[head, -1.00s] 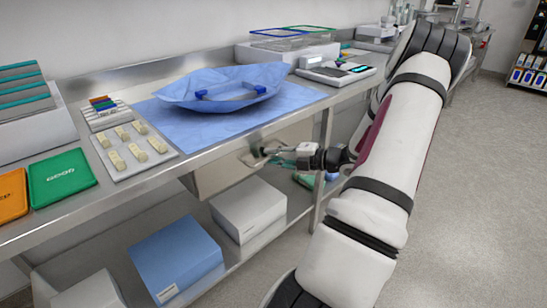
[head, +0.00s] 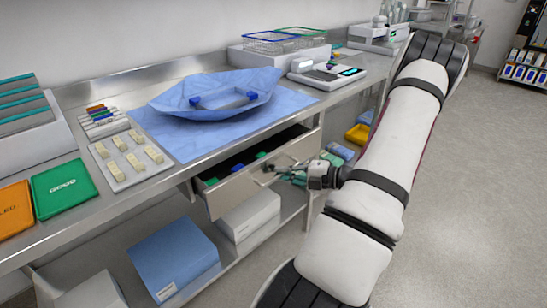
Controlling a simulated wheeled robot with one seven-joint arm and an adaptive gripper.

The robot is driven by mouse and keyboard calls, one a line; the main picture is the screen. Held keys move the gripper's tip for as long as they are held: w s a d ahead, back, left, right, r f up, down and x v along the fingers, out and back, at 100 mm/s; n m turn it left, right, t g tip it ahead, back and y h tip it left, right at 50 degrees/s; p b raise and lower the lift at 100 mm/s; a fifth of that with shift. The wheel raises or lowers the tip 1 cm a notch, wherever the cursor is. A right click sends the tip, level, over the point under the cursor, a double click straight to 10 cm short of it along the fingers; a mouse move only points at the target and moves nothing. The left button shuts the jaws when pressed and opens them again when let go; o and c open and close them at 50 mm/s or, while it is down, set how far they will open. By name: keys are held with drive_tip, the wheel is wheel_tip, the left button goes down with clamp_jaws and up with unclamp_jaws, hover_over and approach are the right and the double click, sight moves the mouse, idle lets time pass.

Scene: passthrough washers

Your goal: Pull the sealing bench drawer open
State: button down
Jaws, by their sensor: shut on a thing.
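The sealing bench drawer (head: 238,190) hangs under the steel bench top (head: 190,165) and stands partly open. Its beige front sticks out past the bench edge. Green and blue items (head: 237,167) show inside it. My gripper (head: 274,172) is at the drawer's handle (head: 266,179), on the right part of the front, and is shut on it. My arm comes in from the right. The far inside of the drawer is hidden under the bench top.
A blue wrap (head: 215,93) with a tray lies on a blue sheet on the bench. Below the drawer, a white box (head: 248,215) and a blue box (head: 173,260) stand on the lower shelf. A yellow bin (head: 358,134) is at the right. The floor at right is clear.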

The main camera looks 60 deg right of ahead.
drive_tip(key=s+a+p, duration=0.4)
drive_tip(key=s+p, duration=0.3)
drive_tip(key=s, duration=1.1)
drive_tip(key=shift+a, duration=0.2)
drive_tip(key=c, duration=2)
unclamp_jaws()
drive_tip(key=shift+o, duration=0.2)
drive_tip(key=v, duration=1.2)
drive_tip(key=shift+d, duration=0.1)
